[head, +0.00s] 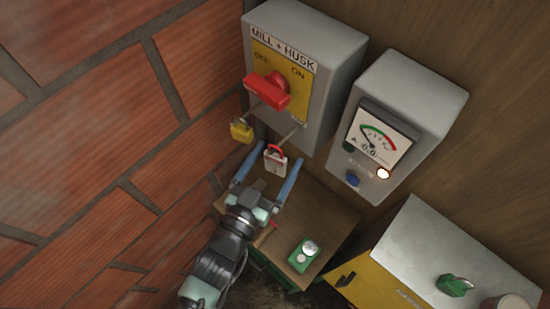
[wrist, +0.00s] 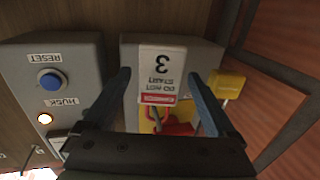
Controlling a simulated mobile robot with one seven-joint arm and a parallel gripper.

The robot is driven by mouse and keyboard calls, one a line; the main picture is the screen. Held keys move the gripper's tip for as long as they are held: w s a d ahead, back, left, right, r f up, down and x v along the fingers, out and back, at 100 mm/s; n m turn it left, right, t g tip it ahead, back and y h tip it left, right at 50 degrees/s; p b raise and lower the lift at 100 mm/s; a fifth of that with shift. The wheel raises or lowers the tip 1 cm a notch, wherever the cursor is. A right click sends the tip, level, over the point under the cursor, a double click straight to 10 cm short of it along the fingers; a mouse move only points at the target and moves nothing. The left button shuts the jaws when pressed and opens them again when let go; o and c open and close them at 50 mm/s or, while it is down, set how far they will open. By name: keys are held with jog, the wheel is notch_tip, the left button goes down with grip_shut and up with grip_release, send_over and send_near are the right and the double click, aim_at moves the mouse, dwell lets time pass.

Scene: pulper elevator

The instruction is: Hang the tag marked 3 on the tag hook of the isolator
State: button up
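The isolator (head: 325,50) is a grey wall box labelled MILL + HUSK with a red handle (head: 268,91) on a yellow plate. A thin rod, the tag hook (head: 290,135), sticks out below the plate. The white tag with a red band (head: 276,162) appears to hang at the rod's outer end. In the wrist view the tag (wrist: 161,72) shows a 3, upside down. My gripper (head: 268,166) is open, its two blue fingers on either side of the tag, with a visible gap at the left finger (wrist: 110,98).
A yellow padlock (head: 241,130) hangs left of the tag. A grey meter box (head: 418,95) is on the wall to the right. Below are a wooden-topped stand (head: 325,230) with a green object (head: 303,255), and a yellow cabinet (head: 385,275) bearing a green item (head: 455,286). Brick wall lies left.

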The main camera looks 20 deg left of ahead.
jog(key=s+a+b, duration=0.1)
jog(key=s+b, duration=0.4)
jog(key=s, duration=0.8)
